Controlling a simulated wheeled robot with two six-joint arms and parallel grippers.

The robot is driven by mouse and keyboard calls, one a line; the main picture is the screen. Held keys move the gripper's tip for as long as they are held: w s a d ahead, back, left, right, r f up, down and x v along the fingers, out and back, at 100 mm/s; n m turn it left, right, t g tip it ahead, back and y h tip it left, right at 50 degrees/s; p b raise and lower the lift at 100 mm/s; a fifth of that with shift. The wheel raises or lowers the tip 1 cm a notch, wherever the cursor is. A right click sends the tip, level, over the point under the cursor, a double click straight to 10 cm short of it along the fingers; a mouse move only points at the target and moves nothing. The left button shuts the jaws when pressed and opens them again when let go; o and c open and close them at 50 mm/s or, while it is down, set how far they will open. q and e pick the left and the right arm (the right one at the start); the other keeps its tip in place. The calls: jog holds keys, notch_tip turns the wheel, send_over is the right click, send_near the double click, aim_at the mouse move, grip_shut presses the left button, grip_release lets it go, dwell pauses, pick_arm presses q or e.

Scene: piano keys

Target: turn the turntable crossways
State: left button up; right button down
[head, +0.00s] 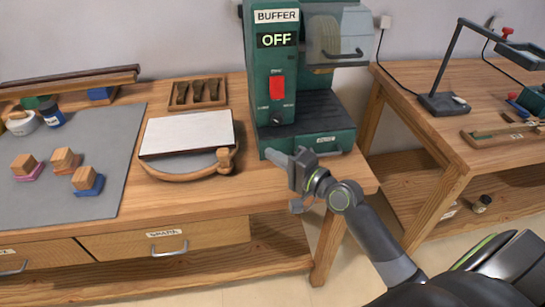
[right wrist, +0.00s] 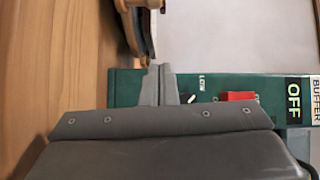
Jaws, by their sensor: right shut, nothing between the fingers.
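The turntable (head: 183,173) sits on the wooden bench, a low round piece with a wooden rim and a wooden knob (head: 226,157) at its right. A pale rectangular slab (head: 187,133) lies on top with its long side running roughly left to right. My right gripper (head: 270,155) is shut and empty, its tips pointing left toward the knob, with a gap between. In the right wrist view the shut fingers (right wrist: 158,84) are in front of the green machine, and part of the turntable (right wrist: 135,20) shows at the top. My left gripper is not in view.
The green buffer (head: 262,95), marked OFF, stands just behind my right gripper. A grey mat (head: 85,140) with several wood-topped blocks lies left of the turntable. A small wooden rack (head: 197,97) stands behind it. A second bench (head: 470,150) is at the right.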

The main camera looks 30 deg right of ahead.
jog(key=x, duration=0.7)
jog(key=shift+w+a, duration=0.15)
jog(key=shift+w, duration=0.1)
jog(key=shift+s+a+p, duration=0.15)
jog(key=shift+a+p, duration=0.05)
jog(key=shift+a, duration=0.35)
jog(key=shift+s+a+p, duration=0.15)
jog(key=shift+a+p, duration=0.05)
jog(key=shift+a, duration=0.35)
jog(key=shift+s+a+f, duration=0.15)
jog(key=shift+s+a, duration=0.05)
jog(key=shift+a, duration=0.6)
